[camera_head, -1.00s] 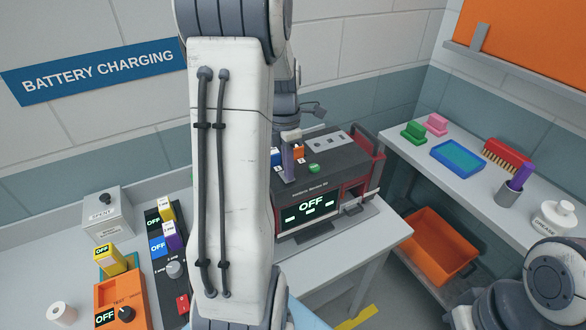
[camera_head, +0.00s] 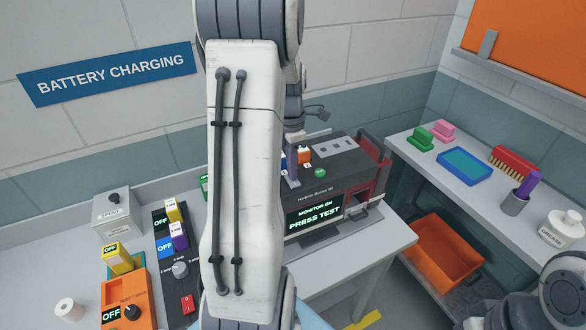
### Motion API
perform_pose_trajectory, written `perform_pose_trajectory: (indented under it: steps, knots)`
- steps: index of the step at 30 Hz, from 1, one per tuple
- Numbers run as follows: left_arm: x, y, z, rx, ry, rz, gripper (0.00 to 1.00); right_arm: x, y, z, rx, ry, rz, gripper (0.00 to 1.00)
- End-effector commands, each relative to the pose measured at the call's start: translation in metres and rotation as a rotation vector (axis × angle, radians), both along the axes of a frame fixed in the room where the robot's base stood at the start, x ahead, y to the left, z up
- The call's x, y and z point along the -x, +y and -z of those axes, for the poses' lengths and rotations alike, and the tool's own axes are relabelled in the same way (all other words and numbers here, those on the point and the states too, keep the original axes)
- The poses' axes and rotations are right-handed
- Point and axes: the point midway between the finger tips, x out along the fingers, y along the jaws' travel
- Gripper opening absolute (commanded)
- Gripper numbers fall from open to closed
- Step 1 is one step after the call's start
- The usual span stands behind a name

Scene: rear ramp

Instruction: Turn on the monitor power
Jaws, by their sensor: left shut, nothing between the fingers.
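The monitor (camera_head: 352,188) is a dark box with red sides on the table right of centre. Its screen (camera_head: 314,215) is lit and reads "MONITOR ON" and "PRESS TEST". A green button (camera_head: 320,173) sits on its top, beside blue and orange blocks. My left arm hangs in front and hides the monitor's left part. My left gripper (camera_head: 292,178) points down at the monitor's top front edge, left of the green button, and is shut and empty. I cannot tell whether its tips touch the monitor. My right gripper is out of view.
Chargers with small packs (camera_head: 176,230) and an orange tester (camera_head: 124,298) stand on the left bench. The right shelf holds a blue tray (camera_head: 466,166), a red brush (camera_head: 511,161) and a grease pot (camera_head: 561,229). An orange bin (camera_head: 440,247) is below.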

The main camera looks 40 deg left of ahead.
Motion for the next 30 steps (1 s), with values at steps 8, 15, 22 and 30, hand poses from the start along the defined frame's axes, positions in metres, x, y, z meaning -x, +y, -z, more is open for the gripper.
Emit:
perform_pose_trajectory:
  steps: [8,15,22,30]
  knots:
    - [0.001,-0.001,-0.02,0.0,0.0,-0.002,0.0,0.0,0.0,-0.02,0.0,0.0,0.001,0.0]
    - [0.003,-0.003,-0.057,-0.006,-0.007,-0.004,0.0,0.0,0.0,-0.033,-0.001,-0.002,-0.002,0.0]
    - [0.005,-0.009,-0.107,-0.004,-0.005,-0.003,0.0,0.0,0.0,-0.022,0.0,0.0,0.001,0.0]
    - [0.008,-0.013,-0.137,-0.001,0.0,-0.004,0.0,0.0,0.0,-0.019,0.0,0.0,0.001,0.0]
